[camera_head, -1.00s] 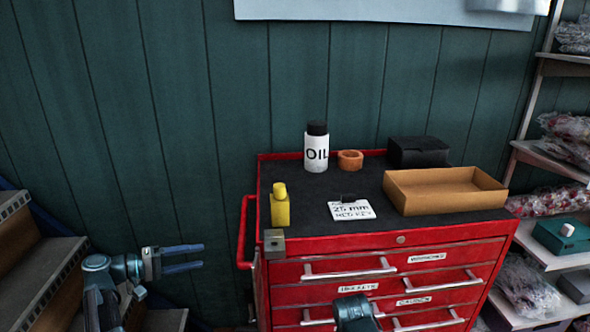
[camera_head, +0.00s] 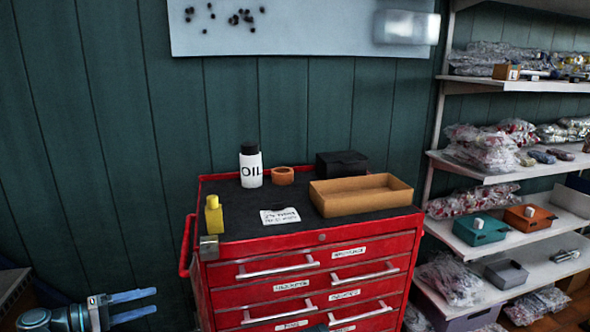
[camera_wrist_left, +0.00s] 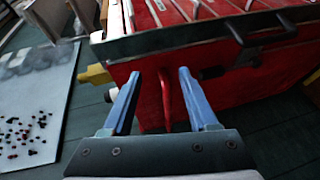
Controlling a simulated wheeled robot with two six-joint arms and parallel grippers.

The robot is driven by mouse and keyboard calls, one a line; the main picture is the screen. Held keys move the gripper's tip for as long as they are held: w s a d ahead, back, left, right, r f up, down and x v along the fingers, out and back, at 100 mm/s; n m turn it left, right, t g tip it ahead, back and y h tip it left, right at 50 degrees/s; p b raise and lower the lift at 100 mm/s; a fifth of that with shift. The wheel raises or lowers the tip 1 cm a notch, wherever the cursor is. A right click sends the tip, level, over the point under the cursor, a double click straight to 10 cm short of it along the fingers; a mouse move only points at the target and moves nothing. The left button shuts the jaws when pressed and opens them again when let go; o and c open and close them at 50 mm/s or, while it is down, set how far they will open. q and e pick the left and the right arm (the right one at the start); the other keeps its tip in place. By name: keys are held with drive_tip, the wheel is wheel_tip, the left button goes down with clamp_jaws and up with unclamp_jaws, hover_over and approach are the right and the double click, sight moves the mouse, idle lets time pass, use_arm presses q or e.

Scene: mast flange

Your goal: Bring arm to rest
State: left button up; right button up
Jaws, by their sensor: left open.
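My left gripper (camera_head: 134,303) is at the lower left of the head view, left of the red tool cabinet (camera_head: 300,257) and apart from it. Its two blue fingers are spread with nothing between them. The left wrist view also shows the open gripper (camera_wrist_left: 157,88), with the cabinet's red side (camera_wrist_left: 225,85) beyond the fingers. My right gripper cannot be made out in the head view; only a small dark part shows at the bottom edge.
On the cabinet top are a white oil bottle (camera_head: 251,168), an orange ring (camera_head: 283,176), a black box (camera_head: 341,163), a cardboard tray (camera_head: 330,202), a yellow bottle (camera_head: 214,216) and a label card (camera_head: 280,216). Shelves (camera_head: 500,173) with bagged goods stand at right.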

use_arm(q)
drive_tip(key=s+d+f+m+g+y, duration=0.15)
drive_tip(key=d+f+g, duration=0.3)
drive_tip(key=d, duration=0.45)
drive_tip(key=s+d+f+m+g+y, duration=0.1)
drive_tip(key=d+f+m+g, duration=0.15)
drive_tip(key=d+f, duration=0.45)
drive_tip(key=s+d+f+m+g+y, duration=0.2)
drive_tip(key=s+d+f+m+y, duration=0.1)
drive_tip(key=s+d+y, duration=0.4)
drive_tip(key=s+d+f+m+g+y, duration=0.1)
drive_tip(key=s+d+f+m+y, duration=0.3)
drive_tip(key=d, duration=0.5)
wheel_tip(320, 180, up, 18)
drive_tip(key=p, duration=1.7)
drive_tip(key=shift+s+a+r+p, duration=0.15)
drive_tip(key=shift+s+a+p, duration=0.15)
drive_tip(key=shift+s, duration=0.1)
use_arm(e)
wheel_tip(320, 180, up, 18)
drive_tip(key=shift+s+d+f, duration=0.2)
drive_tip(key=shift+s, duration=0.1)
drive_tip(key=shift+a, duration=0.1)
